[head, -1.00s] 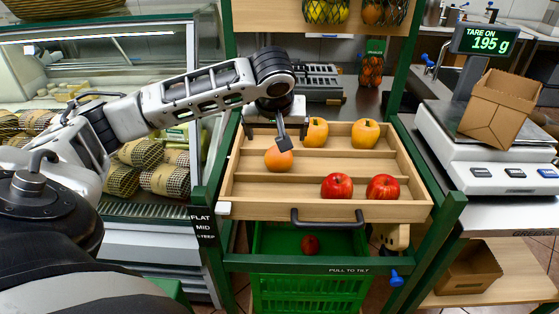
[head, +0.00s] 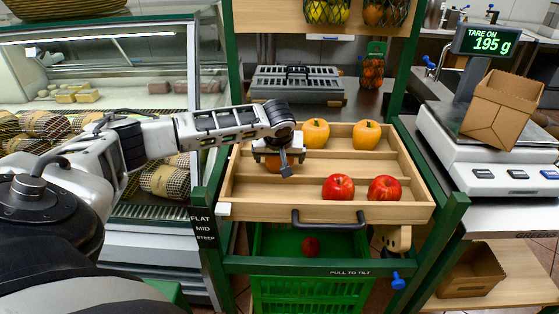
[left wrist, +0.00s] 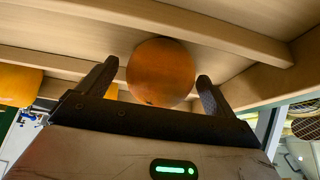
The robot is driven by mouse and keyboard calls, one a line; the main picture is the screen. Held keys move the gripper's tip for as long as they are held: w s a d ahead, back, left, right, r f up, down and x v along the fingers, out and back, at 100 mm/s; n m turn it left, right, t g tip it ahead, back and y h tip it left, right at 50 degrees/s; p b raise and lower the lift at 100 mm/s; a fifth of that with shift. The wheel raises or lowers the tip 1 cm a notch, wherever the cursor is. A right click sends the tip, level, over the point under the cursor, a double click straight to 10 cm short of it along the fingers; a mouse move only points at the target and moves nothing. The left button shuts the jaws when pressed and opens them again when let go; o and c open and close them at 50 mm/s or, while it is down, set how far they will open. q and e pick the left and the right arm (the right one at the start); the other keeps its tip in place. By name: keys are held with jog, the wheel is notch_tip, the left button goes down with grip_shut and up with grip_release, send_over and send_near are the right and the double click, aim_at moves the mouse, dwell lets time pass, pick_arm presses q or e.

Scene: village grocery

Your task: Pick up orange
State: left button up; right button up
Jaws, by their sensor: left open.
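The orange (head: 273,163) lies in the middle row of the wooden tilted tray (head: 330,213), mostly hidden behind my left gripper in the head view. My left gripper (head: 279,167) is open and low over it. In the left wrist view the orange (left wrist: 160,72) sits between the two spread fingers of my left gripper (left wrist: 157,88), with a gap visible on each side. Contact with the fingers does not show. My right gripper is in neither current view.
Two yellow-orange fruits (head: 316,133) sit in the tray's back row. Two red apples (head: 338,187) sit in the front row. Wooden dividers separate the rows. A scale (head: 490,150) with a cardboard box (head: 501,108) stands right. A green crate (head: 310,285) is below.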

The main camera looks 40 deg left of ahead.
pick_arm(q)
jog(key=shift+w+a+f, duration=0.1)
jog(key=shift+f, duration=0.05)
jog(key=c, duration=1.2)
jog(key=shift+o, duration=0.2)
jog(key=shift+r, duration=0.2)
